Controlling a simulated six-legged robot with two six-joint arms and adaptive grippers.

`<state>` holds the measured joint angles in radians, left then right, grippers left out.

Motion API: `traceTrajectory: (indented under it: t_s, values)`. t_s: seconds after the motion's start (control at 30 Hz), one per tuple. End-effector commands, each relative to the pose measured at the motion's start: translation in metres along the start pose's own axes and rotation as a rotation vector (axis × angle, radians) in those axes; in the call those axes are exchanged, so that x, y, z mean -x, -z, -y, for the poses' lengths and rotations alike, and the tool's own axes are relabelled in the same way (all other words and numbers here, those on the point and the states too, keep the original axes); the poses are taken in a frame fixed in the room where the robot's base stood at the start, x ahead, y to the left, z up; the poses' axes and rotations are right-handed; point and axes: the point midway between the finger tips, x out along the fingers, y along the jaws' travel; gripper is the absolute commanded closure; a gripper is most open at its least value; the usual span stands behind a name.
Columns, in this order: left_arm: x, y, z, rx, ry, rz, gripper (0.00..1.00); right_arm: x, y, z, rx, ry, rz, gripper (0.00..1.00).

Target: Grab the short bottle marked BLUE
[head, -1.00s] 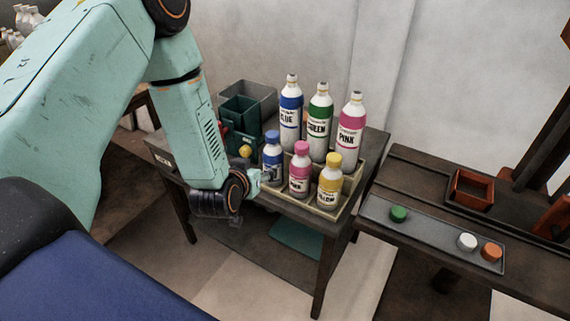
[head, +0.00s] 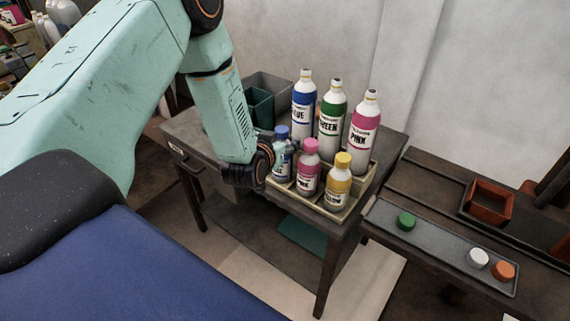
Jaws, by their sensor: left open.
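The short blue bottle (head: 281,168), with a blue cap, stands at the left end of the front row in the bottle tray (head: 312,209). My left gripper (head: 284,147) is open at this bottle, its fingers at the upper body just under the cap. The fingers and wrist partly hide the bottle and its label; I cannot tell whether they touch it. A tall blue bottle (head: 303,112) stands behind it in the back row. My right gripper is not in view.
The short pink bottle (head: 308,172) stands close on the right, then the short yellow bottle (head: 338,184). Tall green (head: 331,112) and pink (head: 363,134) bottles stand behind. Green (head: 259,107) and grey (head: 272,88) bins are at the back left. The table's front left (head: 203,148) is clear.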

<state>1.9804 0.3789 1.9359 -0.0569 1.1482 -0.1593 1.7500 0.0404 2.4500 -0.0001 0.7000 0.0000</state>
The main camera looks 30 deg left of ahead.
Motion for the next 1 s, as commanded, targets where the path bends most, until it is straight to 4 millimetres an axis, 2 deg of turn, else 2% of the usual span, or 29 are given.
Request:
traceTrajectory:
  t_s: [0.1,0.2,0.47,1.0]
  values:
    - [-0.015,-0.001,-0.001,-0.001,0.0,-0.001,0.37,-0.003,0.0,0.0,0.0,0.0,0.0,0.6]
    - [-0.023,0.0,-0.001,0.0,0.001,0.001,0.37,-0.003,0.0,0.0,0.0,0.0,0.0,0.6]
    - [-0.026,0.001,-0.003,0.0,0.0,0.001,0.37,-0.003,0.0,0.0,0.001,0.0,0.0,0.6]
    - [-0.025,0.0,-0.003,0.001,0.001,0.003,0.81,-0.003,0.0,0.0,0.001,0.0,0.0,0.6]
